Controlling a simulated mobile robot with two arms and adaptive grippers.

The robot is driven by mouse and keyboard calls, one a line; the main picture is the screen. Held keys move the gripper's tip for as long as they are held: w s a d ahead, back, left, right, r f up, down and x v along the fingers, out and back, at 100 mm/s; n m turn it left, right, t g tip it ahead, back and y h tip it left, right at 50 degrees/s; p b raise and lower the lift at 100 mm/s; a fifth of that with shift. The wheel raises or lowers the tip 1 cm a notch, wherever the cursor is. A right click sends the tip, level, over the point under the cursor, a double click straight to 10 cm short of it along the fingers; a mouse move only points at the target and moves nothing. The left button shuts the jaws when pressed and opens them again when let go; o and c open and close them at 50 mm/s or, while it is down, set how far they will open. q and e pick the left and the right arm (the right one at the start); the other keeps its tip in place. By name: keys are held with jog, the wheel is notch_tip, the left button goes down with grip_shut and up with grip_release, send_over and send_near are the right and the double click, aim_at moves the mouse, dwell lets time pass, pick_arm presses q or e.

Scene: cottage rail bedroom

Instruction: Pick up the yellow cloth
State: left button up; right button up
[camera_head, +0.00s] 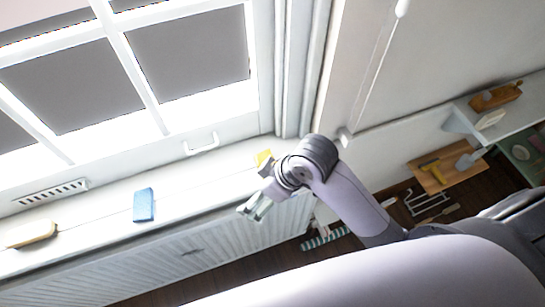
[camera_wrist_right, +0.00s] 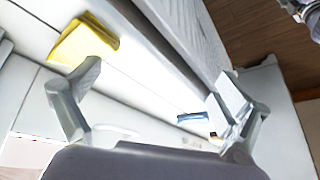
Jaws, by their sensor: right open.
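The yellow cloth (camera_head: 263,158) lies on the white window sill (camera_head: 100,222), near its right end and partly behind my right gripper. It shows more fully in the right wrist view (camera_wrist_right: 80,42), at the upper left, beside and beyond one finger. My right gripper (camera_head: 257,188) is open, with its fingers spread apart and nothing visible between them. It is over the front edge of the sill, close to the cloth. I cannot tell whether a finger touches the cloth. My left gripper is not visible.
A blue block (camera_head: 144,205) and a tan, brush-like object (camera_head: 31,234) lie farther left on the sill. A ribbed white radiator (camera_head: 190,258) is below it. The window handle (camera_head: 201,144) is above. A wooden shelf (camera_head: 455,170) with tools is at the right.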

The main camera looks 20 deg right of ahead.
jog(key=w+a+r+n, duration=0.2)
jog(key=a+r+n, duration=0.1)
jog(key=a+n, duration=0.1)
notch_tip(320, 180, up, 11)
jog(key=n+g+h, duration=0.3)
jog(key=n+h, duration=0.1)
jog(key=n, duration=0.2)
send_over(268, 150)
jog(key=s+a, duration=0.1)
jog(key=s, duration=0.3)
notch_tip(268, 150, down, 12)
jog(key=shift+a+p, duration=0.15)
jog(key=shift+p, duration=1.1)
notch_tip(268, 150, down, 5)
jog(key=shift+a+r+p, duration=0.1)
jog(key=shift+p, duration=0.85)
jog(key=shift+f, duration=0.35)
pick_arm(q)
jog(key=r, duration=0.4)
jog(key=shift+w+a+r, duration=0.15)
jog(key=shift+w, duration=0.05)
pick_arm(e)
jog(key=shift+c, duration=0.2)
jog(key=c, duration=1.1)
